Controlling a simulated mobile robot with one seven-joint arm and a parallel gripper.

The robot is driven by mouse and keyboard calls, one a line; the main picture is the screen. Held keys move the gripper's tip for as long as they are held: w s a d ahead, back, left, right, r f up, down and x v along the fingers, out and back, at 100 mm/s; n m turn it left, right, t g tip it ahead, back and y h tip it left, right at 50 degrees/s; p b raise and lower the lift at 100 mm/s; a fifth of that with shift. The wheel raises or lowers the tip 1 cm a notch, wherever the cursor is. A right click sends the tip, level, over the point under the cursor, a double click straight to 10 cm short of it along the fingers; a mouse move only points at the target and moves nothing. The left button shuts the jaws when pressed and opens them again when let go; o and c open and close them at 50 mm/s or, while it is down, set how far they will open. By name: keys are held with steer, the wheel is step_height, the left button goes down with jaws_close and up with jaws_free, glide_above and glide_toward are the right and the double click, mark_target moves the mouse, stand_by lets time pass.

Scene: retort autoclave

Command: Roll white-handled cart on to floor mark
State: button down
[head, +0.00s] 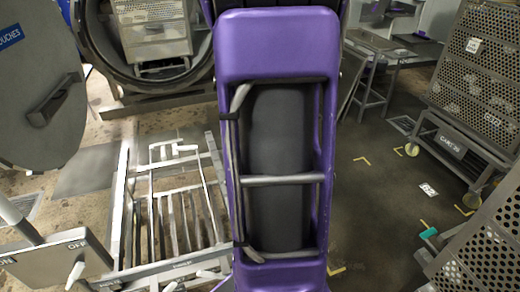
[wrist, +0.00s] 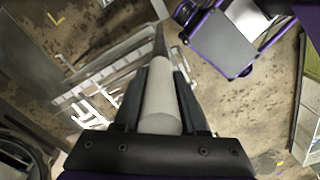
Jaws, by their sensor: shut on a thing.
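The low metal cart (head: 150,262) with an open bar frame stands left of my arm in the head view. In the wrist view, my gripper (wrist: 163,80) is shut on a thick white handle (wrist: 160,108), which lies between its two dark fingers. The handle's join to the cart is not clear. My own purple arm hides the gripper in the head view. Yellow floor corners (head: 362,160) lie on the dark floor right of my arm, around a white label plate (head: 428,190).
An open round retort (head: 110,65) with a perforated basket inside stands at back left, its grey door (head: 35,100) swung out. A tall perforated basket cart (head: 455,148) stands at right. Another with a teal handle (head: 428,233) is at lower right. A control box (head: 55,265) is lower left.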

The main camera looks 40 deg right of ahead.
stand_by(0.4)
steer(key=shift+c, duration=2.4)
jaws_free()
steer(key=shift+r, duration=0.1)
step_height(320, 180, up, 17)
steer(key=p, duration=0.1)
steer(key=shift+r, duration=0.15)
